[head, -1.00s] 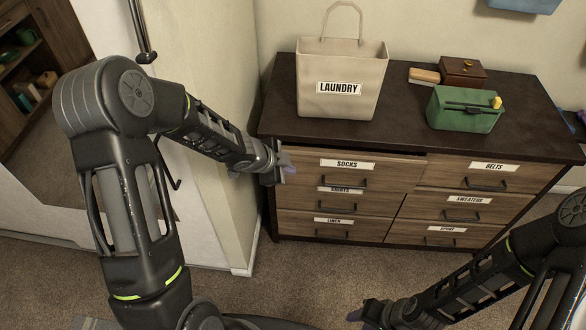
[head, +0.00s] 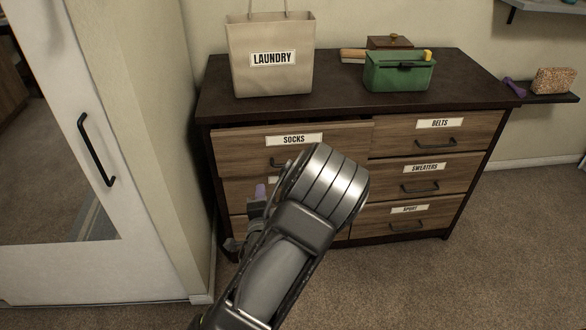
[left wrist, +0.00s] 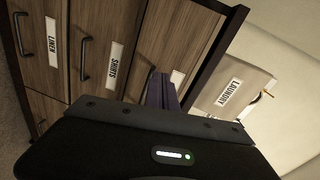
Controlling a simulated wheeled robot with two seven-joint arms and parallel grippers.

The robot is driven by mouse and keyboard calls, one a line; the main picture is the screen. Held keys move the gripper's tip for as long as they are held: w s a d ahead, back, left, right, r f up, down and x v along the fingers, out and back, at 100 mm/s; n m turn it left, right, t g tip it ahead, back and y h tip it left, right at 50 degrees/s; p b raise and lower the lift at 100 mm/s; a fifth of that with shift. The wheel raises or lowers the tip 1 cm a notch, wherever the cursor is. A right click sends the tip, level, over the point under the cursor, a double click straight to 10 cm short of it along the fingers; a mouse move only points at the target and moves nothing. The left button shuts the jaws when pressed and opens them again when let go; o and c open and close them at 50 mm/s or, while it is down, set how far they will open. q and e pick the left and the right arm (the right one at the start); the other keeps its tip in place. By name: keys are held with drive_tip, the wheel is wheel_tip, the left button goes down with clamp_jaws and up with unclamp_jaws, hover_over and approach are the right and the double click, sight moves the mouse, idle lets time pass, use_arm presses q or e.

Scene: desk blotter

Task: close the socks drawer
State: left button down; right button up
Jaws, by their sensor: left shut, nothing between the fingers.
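The socks drawer (head: 340,134) is the top left drawer of the wooden dresser. Its front stands out a little past the belts drawer, with a dark gap along its top edge. My left gripper (head: 257,199) is shut and empty, low in front of the left drawers. My own arm hides part of the socks handle and the drawers below. In the left wrist view the purple fingers (left wrist: 162,90) are together in front of the socks drawer (left wrist: 182,42), partly covering its label. I cannot tell whether they touch it. My right gripper is out of view.
A laundry bag (head: 271,80) and a green box (head: 398,73) stand on the dresser top (head: 340,107). A wall (head: 170,120) and a white door with a handle (head: 96,148) are on the left. Carpet is clear at the right.

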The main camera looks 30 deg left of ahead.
sight(256, 145)
use_arm(q)
drive_tip(key=r, duration=0.2)
drive_tip(key=r+m+y, duration=0.1)
drive_tip(key=shift+s+a+r+t, duration=0.1)
drive_tip(key=shift+a+r+t, duration=0.05)
drive_tip(key=shift+a+t, duration=0.2)
drive_tip(key=b+x, duration=0.1)
drive_tip(key=x, duration=1.3)
